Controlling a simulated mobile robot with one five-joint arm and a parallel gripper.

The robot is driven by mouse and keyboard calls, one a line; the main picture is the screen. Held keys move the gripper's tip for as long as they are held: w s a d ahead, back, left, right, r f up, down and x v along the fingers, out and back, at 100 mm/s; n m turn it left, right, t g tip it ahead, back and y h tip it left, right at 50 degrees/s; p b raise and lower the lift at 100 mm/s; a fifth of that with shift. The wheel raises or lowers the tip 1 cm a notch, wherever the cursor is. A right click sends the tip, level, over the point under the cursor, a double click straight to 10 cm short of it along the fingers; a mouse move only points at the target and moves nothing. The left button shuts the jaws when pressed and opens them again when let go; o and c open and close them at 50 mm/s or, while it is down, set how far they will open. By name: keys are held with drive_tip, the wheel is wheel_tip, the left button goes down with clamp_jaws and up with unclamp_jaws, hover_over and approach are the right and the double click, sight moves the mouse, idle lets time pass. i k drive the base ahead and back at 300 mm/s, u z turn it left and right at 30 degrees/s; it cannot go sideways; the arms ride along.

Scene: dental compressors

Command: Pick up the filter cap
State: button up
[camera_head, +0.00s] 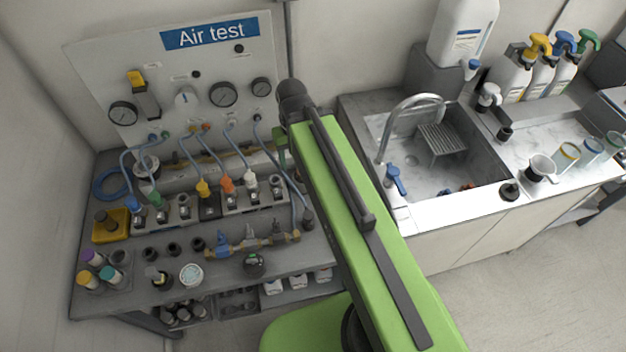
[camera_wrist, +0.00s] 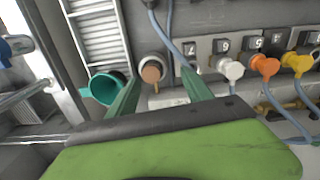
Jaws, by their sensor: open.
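In the wrist view my gripper (camera_wrist: 160,77) is open, its two green fingers apart. Between and beyond the fingertips is a round grey fitting (camera_wrist: 152,62) with a tan-brown piece (camera_wrist: 151,75) on its face. It may be the filter cap, but I cannot tell for certain. No contact with the fingers is visible. A teal cup-like part (camera_wrist: 106,88) is just left of the left finger. In the head view my green arm reaches toward the bench's back right corner and hides that spot; the fingers are mostly hidden there.
White (camera_wrist: 231,69), orange (camera_wrist: 265,66) and yellow (camera_wrist: 297,62) hose connectors sit right of the fingers. A blue hose (camera_wrist: 170,32) passes close by. The head view shows the crowded bench (camera_head: 222,292) under the gauge panel (camera_head: 95,60), and a sink (camera_head: 410,165) at right.

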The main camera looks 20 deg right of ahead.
sight(256, 271)
drive_tip(key=z, duration=0.4)
drive_tip(key=k, duration=0.55)
drive_tip(key=u, duration=2.05)
drive_tip(key=k, duration=0.15)
drive_tip(key=u, duration=1.2)
drive_tip(key=k, duration=1.55)
drive_tip(key=u, duration=0.45)
drive_tip(key=i, duration=1)
drive_tip(key=z, duration=0.05)
